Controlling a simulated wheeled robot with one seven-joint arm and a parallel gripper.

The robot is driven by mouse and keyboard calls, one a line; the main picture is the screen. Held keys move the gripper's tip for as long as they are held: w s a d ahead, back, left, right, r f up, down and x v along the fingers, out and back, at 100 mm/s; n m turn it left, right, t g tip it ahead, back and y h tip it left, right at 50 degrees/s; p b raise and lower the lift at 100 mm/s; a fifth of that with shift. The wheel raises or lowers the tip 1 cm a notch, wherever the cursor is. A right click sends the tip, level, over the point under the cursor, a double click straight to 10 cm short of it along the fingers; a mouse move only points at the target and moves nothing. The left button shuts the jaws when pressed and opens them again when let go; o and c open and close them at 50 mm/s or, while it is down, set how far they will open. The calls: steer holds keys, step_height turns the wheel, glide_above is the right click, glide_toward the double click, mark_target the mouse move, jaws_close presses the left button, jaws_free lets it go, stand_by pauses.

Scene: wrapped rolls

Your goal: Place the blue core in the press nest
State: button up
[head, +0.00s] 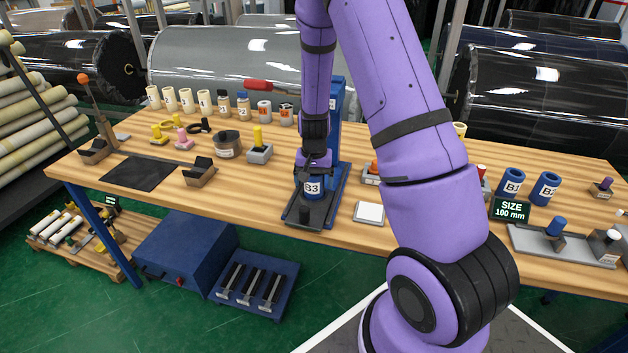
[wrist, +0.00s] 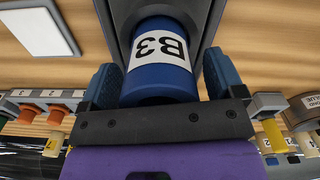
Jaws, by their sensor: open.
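The blue core with a white B3 label (head: 312,187) stands upright on the dark base of the blue press (head: 299,217). It looks seated at the nest, but the nest itself is hidden under it. My gripper (head: 316,163) is just above and around the core's upper part. In the wrist view the core (wrist: 160,84) sits between the two blue fingers of my gripper (wrist: 162,75), with small gaps at the sides. The fingers are open. My arm hides part of the press column.
Two more blue cores, B1 (head: 511,184) and B2 (head: 544,188), stand at the right behind a SIZE 100 mm sign (head: 510,209). A white square pad (head: 369,213) lies right of the press. A row of cream cores (head: 186,100) lines the back left.

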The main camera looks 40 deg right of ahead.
steer(key=s+a+r+n+t, duration=0.1)
steer(key=s+a+r, duration=0.1)
steer(key=r, duration=0.9)
steer(key=s+a+r+n, duration=0.1)
steer(key=s+a+r, duration=0.1)
steer(key=r, duration=0.8)
steer(key=s+a+r+n+t, duration=0.2)
steer(key=s+r, duration=0.5)
steer(key=s, duration=0.4)
steer(key=s+a+r+n+t, duration=0.2)
steer(key=s+a+r+n, duration=0.2)
steer(key=s+a+r, duration=0.3)
steer(key=s+r, duration=0.1)
steer(key=s, duration=0.3)
steer(key=shift+s, duration=0.3)
